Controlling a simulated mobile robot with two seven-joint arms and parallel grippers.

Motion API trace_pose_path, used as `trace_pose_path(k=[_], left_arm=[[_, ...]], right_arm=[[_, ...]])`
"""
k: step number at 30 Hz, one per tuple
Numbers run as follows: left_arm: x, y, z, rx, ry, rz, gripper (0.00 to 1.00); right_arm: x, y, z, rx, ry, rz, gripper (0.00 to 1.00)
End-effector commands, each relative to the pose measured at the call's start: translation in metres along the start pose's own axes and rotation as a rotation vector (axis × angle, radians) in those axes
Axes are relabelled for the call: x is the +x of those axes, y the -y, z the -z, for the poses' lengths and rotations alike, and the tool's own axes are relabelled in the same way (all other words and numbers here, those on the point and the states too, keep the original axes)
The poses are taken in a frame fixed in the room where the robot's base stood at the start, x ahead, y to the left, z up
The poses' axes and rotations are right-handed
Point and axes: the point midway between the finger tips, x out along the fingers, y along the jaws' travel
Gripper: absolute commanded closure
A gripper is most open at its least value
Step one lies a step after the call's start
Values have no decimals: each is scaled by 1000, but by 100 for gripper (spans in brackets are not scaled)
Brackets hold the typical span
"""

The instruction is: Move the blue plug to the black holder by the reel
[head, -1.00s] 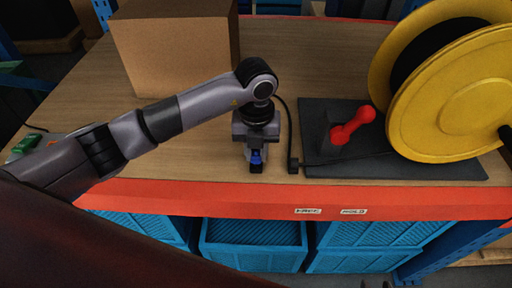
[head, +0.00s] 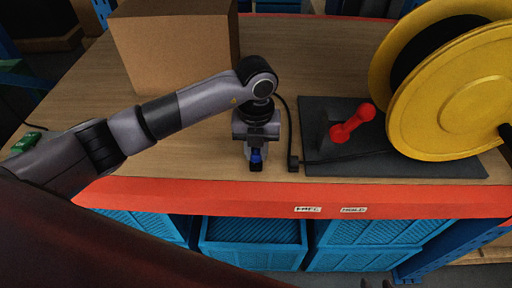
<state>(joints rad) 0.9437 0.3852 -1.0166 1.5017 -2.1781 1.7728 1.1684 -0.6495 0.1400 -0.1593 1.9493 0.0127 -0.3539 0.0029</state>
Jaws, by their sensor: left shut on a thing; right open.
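The gripper points down close to the front edge of the wooden table, and hides most of the plug. The yellow reel (head: 455,95) stands at the right. Two dark tips at the bottom edge look like my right gripper (head: 375,284), apart and empty.
A dark base plate (head: 430,166) lies under the reel, with a red handle (head: 352,124) on it. A cardboard box (head: 175,50) stands behind my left arm. The orange front edge (head: 250,200) carries two labels. Blue crates (head: 255,240) sit below.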

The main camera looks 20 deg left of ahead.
Motion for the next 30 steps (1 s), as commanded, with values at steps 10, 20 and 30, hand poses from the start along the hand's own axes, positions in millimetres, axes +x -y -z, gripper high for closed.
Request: trace_pose_path(k=[10,20,30], left_arm=[[7,0,0,0,0,0,100],[17,0,0,0,0,0,100],[19,0,0,0,-1,-1,45]], right_arm=[[3,0,-4,0,0,0,57],[8,0,-10,0,0,0,57],[8,0,-11,0,0,0,57]])
